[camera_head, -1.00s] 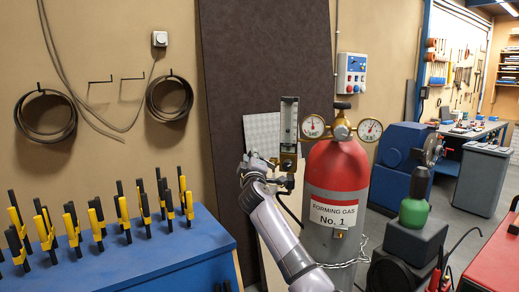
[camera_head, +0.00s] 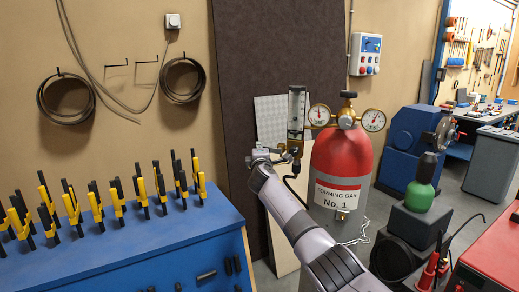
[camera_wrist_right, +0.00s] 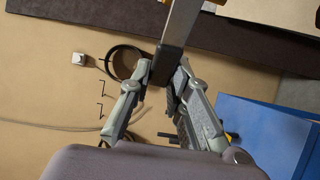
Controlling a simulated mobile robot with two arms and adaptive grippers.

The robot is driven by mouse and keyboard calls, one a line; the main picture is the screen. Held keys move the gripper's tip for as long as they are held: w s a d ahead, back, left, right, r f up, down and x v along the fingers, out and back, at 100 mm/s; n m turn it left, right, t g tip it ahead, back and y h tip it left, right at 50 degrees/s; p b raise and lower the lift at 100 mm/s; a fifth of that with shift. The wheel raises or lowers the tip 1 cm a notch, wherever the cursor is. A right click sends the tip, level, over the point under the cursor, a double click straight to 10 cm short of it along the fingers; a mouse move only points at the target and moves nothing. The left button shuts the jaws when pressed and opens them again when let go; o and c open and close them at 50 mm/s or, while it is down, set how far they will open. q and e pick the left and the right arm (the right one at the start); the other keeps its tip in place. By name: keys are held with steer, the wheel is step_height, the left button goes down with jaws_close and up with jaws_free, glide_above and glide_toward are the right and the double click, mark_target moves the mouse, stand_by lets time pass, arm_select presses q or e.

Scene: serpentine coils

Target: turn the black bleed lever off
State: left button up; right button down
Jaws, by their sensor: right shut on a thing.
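The gas cylinder (camera_head: 340,158) is red on top, with a "Forming Gas No. 1" label, and carries two round gauges. A clear upright flowmeter (camera_head: 296,112) with a brass fitting stands at its left. My right gripper (camera_head: 279,156) is at the lower left of that flowmeter. In the right wrist view the fingers (camera_wrist_right: 165,72) are closed around a dark bar, apparently the black bleed lever (camera_wrist_right: 178,35). The lever is too small to make out in the head view, where the gripper partly covers that spot. My left gripper is not in view.
A dark brown panel (camera_head: 240,60) stands behind the flowmeter. A blue bench (camera_head: 130,245) with several yellow-black clamps is at the left. Hose coils (camera_head: 66,98) hang on the wall. A green bottle (camera_head: 420,190) and a red surface (camera_head: 495,250) are at the right.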

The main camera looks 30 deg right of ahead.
steer(key=shift+f, duration=0.15)
steer(key=c, duration=1.5)
jaws_free()
steer(key=shift+s+a, duration=0.1)
steer(key=shift+s, duration=0.05)
steer(key=v, duration=1.1)
steer(key=shift+s+a, duration=0.15)
steer(key=shift+s, duration=0.2)
